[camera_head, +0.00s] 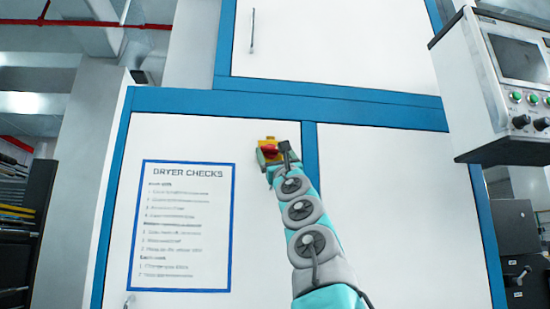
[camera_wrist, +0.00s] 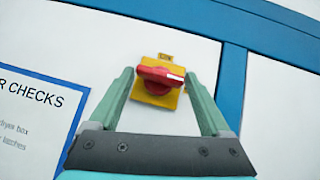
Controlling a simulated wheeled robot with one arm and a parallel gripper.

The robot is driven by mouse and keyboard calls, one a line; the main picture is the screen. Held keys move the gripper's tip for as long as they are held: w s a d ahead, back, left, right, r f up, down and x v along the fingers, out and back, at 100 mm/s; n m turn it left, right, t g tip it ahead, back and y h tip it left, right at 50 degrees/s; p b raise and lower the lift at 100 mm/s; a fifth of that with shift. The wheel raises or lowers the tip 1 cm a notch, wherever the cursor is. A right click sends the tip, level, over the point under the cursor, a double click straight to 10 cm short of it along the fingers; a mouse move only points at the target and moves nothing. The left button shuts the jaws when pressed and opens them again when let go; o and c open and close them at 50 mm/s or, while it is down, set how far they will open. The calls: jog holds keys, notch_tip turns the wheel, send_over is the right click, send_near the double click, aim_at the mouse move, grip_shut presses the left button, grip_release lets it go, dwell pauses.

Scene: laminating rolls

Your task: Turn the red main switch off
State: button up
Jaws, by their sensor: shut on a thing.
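The red main switch (camera_wrist: 161,76) is a rotary handle on a yellow plate (camera_wrist: 157,99), fixed to the white cabinet panel. Its handle lies nearly level in the wrist view, with a white mark at its right end. In the head view the switch (camera_head: 269,149) shows just beyond my gripper (camera_head: 272,158), partly hidden by it. In the wrist view my gripper (camera_wrist: 159,75) has one finger at each end of the handle and is shut on it. The lettering on the plate is too small to read.
A blue-bordered "DRYER CHECKS" sheet (camera_head: 181,226) is on the panel left of the switch. Blue frame bars (camera_head: 310,150) run right of and above it. A control box (camera_head: 500,80) juts out at the upper right. The panel right of my arm is bare.

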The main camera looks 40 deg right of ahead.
jog(key=shift+a+m+g+h, duration=0.1)
jog(key=shift+m+g+h, duration=0.45)
jog(key=shift+m+h, duration=0.75)
jog(key=shift+a+m+g+h, duration=0.1)
jog(key=shift+m+g+h, duration=0.45)
jog(key=shift+m+h, duration=0.75)
jog(key=shift+c, duration=0.2)
jog(key=o, duration=1.2)
